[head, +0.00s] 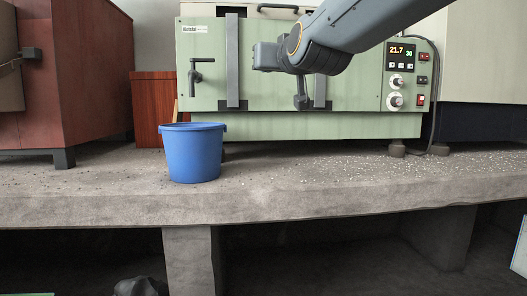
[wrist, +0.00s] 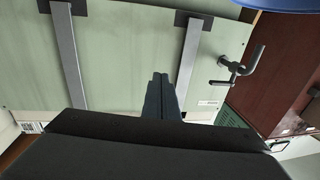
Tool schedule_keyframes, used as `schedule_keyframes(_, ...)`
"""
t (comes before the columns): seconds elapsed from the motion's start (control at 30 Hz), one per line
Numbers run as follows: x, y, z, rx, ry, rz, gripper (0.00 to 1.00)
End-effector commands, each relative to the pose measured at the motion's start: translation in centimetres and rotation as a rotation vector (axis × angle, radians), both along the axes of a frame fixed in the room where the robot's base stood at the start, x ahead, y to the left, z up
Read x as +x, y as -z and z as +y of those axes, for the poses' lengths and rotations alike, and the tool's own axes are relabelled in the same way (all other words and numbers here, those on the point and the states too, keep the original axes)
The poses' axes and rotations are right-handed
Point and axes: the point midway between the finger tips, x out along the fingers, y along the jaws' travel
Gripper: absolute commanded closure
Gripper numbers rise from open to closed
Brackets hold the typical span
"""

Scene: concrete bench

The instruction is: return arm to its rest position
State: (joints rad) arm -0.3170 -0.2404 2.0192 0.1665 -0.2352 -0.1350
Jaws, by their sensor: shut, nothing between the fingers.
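My arm reaches in from the upper right of the head view, in front of the green oven (head: 290,70). My gripper (head: 301,104) points down in front of the oven door, above the bench and to the right of the blue bucket. In the wrist view my gripper (wrist: 160,76) shows as two dark fingers pressed together, with nothing between them. The oven door (wrist: 130,60) fills much of that view, which is upside down.
A blue bucket (head: 194,153) stands upright on the concrete bench (head: 290,200); its edge shows in the wrist view (wrist: 285,4). A reddish-brown cabinet (head: 90,70) stands at left. Pale grains are scattered on the bench at right. The bench below my gripper is otherwise clear.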

Motion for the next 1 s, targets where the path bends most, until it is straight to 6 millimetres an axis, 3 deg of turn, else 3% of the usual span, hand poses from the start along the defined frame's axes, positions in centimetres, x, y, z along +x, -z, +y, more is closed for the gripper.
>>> schedule_keyframes(0.1, -2.4, 6.2, 3.1, -0.04, -0.07, 0.18, 1.0)
schedule_keyframes(0.3, -8.3, 16.3, 6.5, -0.123, -0.169, 0.473, 1.0)
schedule_keyframes(0.47, -14.6, 23.5, 7.9, -0.204, -0.238, 0.702, 1.0)
schedule_keyframes(0.6, -21.1, 29.1, 8.0, -0.288, -0.29, 0.902, 1.0)
schedule_keyframes(0.8, -29.8, 34.7, 6.5, -0.408, -0.338, 1.146, 1.0)
schedule_keyframes(1.0, -36.5, 37.7, 4.3, -0.509, -0.363, 1.322, 1.0)
